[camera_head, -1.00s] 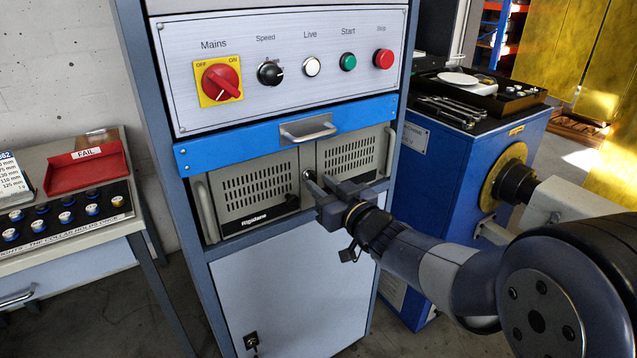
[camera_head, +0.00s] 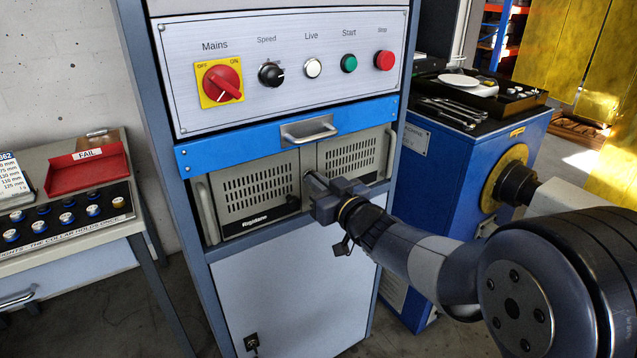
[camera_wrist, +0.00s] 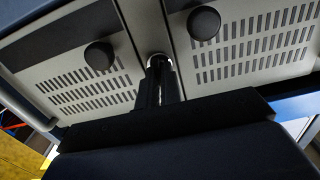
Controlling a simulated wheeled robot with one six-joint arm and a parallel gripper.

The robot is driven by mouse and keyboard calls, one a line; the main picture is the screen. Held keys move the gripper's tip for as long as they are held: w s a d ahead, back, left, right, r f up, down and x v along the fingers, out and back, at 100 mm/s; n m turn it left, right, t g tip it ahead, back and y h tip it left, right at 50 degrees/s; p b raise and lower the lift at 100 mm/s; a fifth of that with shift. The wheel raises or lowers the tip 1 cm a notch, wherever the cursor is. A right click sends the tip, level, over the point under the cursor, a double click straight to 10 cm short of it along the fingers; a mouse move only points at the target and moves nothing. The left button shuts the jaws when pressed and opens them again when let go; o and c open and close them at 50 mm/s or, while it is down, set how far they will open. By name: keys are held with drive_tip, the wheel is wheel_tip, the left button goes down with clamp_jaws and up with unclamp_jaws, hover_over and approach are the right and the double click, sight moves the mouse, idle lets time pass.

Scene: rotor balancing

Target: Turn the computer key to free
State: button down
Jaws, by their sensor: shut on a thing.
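The computer (camera_head: 257,194) is a beige rack unit with slotted vents, set in the cabinet below the blue drawer. My gripper (camera_head: 311,181) is at the middle of its front, between the two vented panels. In the wrist view my gripper (camera_wrist: 160,75) has its narrow fingers together at a round silver lock (camera_wrist: 158,59) on the seam between the panels. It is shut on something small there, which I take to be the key. The key is hidden by the fingers, so its turn angle cannot be seen.
Above are the blue drawer (camera_head: 240,136) with its handle (camera_head: 309,131) and the control panel with the red mains switch (camera_head: 222,83). Black knobs (camera_wrist: 204,23) sit close beside the fingers. A blue machine (camera_head: 440,170) stands right, a weights table (camera_head: 70,235) left.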

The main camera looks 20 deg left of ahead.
drive_tip(key=shift+m+p, duration=0.3)
drive_tip(key=shift+p, duration=0.05)
drive_tip(key=shift+w+d+f+m+p, duration=0.1)
drive_tip(key=shift+m+p, duration=2.45)
drive_tip(key=shift+m, duration=1.8)
drive_tip(key=shift+w+f+m+p, duration=0.1)
drive_tip(key=shift+m+p, duration=2.4)
drive_tip(key=shift+m, duration=1.85)
drive_tip(key=c, duration=1.6)
unclamp_jaws()
